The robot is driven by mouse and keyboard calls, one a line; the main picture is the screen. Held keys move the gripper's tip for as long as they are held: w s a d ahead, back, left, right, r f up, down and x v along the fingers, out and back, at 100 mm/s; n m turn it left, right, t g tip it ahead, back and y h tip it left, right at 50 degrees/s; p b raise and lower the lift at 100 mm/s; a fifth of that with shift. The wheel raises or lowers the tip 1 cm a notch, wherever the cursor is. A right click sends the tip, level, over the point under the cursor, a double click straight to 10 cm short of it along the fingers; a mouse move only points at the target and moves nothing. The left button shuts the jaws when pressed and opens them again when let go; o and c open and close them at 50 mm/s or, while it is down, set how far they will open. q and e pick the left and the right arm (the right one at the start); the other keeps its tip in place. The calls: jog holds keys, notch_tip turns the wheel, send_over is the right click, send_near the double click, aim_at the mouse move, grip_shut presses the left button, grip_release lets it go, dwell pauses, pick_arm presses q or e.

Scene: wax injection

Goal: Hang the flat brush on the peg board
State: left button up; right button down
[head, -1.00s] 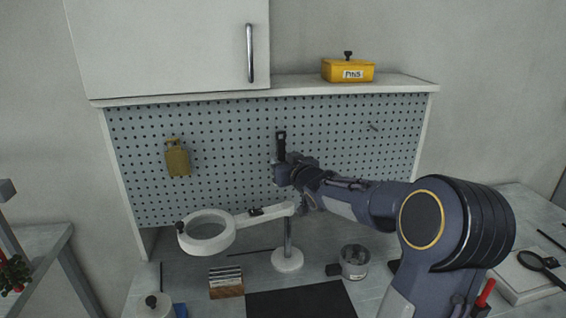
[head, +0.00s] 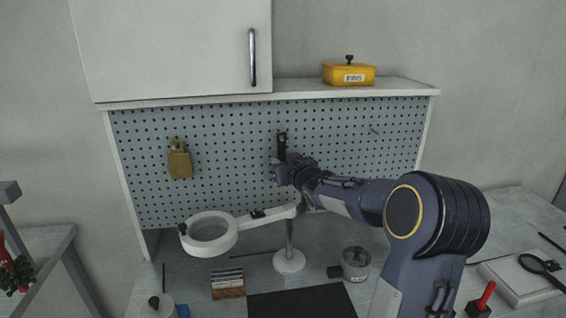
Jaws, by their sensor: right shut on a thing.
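The peg board (head: 235,140) is a grey perforated panel at the back of the bench. My right arm reaches across from the right, and my right gripper (head: 281,168) is close to the board's middle. It is shut on a dark upright piece, the flat brush (head: 281,141), whose upper end shows above the gripper. The rest of the brush is hidden by the gripper and arm. I cannot tell whether the brush touches the board or a peg. A bare peg (head: 374,131) sticks out at the board's right. My left gripper is not in view.
A brass-coloured tool (head: 180,163) hangs at the board's left. A ring magnifier lamp (head: 208,232) stands below the gripper, near my forearm. A grey pot (head: 355,263), a block with cards (head: 228,284) and a black mat (head: 300,302) are on the bench. A yellow PINS box (head: 349,73) sits on the shelf.

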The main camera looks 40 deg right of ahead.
jog(key=shift+w, duration=0.1)
jog(key=c, duration=1.2)
grip_release()
jog(key=shift+o, duration=0.2)
jog(key=shift+d, duration=0.1)
jog(key=a+f+v, duration=0.1)
jog(key=v, duration=0.7)
jog(key=s+a+f+g+y, duration=0.3)
jog(key=s+a+f+g, duration=0.2)
jog(key=s+a, duration=0.7)
jog(key=s+a+f+n+g+y, duration=0.1)
jog(key=s+a+f+g+y, duration=0.3)
jog(key=s+a+f, duration=0.5)
jog(key=s+a+g+b, duration=0.1)
jog(key=s+a, duration=0.3)
jog(key=s, duration=0.2)
jog(key=shift+s+a+g+y, duration=0.2)
jog(key=shift+a+g+y, duration=0.1)
